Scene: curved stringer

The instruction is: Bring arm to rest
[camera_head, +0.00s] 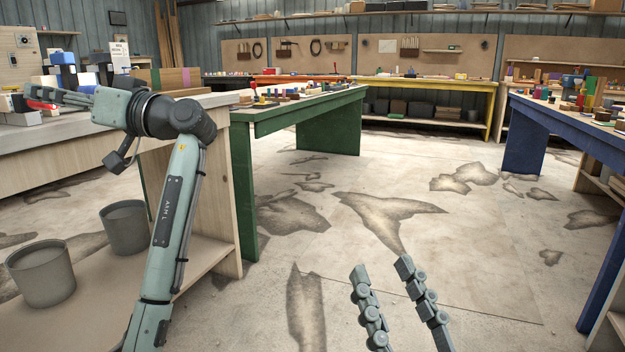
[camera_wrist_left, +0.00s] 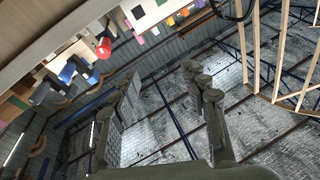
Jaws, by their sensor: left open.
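My left arm (camera_head: 178,215) rises from the bottom of the head view and bends at the wrist toward the left. My right gripper (camera_head: 381,265) shows at the bottom centre of the head view, over bare floor. Its two fingers are apart and the gap is empty.
Two grey buckets (camera_head: 42,275) (camera_head: 125,228) stand on the low shelf under the pale bench. A green table (camera_head: 240,170) is behind my left arm. A blue table (camera_head: 525,140) is at the right. The stained floor (camera_head: 450,240) between them is clear.

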